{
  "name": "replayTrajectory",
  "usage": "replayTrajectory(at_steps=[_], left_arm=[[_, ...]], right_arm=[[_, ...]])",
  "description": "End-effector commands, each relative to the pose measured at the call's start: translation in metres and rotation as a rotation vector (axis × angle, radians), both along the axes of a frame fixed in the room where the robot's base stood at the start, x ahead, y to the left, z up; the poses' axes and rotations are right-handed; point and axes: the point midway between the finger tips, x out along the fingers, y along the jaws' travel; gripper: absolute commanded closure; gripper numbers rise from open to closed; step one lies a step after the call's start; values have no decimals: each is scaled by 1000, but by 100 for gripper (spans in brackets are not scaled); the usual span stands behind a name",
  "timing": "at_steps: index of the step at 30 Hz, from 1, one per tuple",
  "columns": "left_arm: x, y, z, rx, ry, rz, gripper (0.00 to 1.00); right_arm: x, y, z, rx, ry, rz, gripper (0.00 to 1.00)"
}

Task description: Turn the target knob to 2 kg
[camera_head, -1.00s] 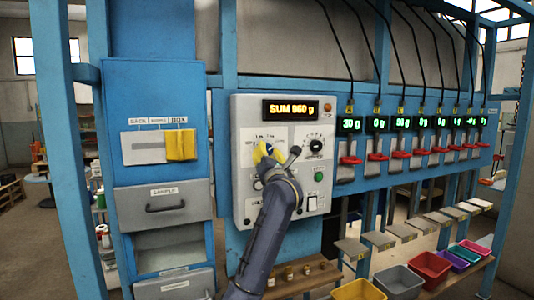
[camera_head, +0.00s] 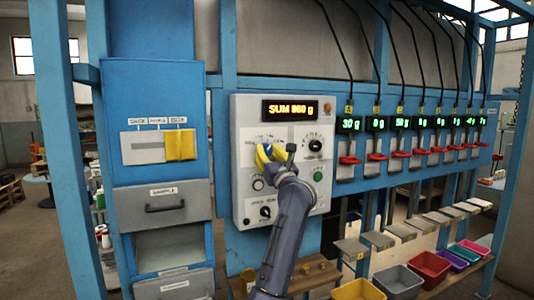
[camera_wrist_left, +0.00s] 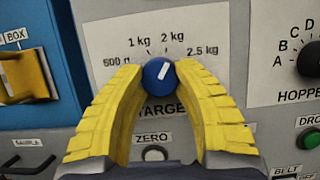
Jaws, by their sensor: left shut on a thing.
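The blue target knob (camera_wrist_left: 158,77) sits between the yellow fingers of my left gripper (camera_wrist_left: 160,85) in the left wrist view. The gripper is shut on it, one finger on each side. The knob's white pointer line tilts up and slightly right, towards the 2 kg mark (camera_wrist_left: 172,39). Labels for 500 g, 1 kg and 2.5 kg stand around it. In the head view my left gripper (camera_head: 269,155) is at the grey control panel (camera_head: 242,170), largely hiding the knob. My right gripper is not in view.
The hopper knob (camera_head: 315,144) is right of the target knob, with a green button (camera_head: 318,176) below it. The zero button (camera_wrist_left: 153,153) is just below the gripper. The display (camera_head: 290,110) reads SUM 960 g. Red-handled hopper units (camera_head: 349,160) line the right.

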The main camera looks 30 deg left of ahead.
Motion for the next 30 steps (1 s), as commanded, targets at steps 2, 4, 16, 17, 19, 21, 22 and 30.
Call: replayTrajectory(at_steps=[2, 4, 16, 17, 19, 21, 22, 30], left_arm=[[1, 0, -1, -31, -36, -1, 98], [1, 0, -1, -51, -67, 0, 98], [1, 0, -1, -116, -159, 0, 99], [1, 0, -1, -117, -161, 0, 99], [1, 0, -1, -119, -164, 0, 99], [1, 0, -1, -120, -164, 0, 99], [1, 0, -1, -120, -164, 0, 99], [1, 0, -1, -120, -163, 0, 64]], right_arm=[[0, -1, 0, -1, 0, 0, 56], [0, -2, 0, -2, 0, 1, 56], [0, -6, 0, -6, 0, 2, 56], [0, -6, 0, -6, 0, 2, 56], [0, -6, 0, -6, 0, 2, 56], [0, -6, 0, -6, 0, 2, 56], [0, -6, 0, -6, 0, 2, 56], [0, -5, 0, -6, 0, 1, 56]])
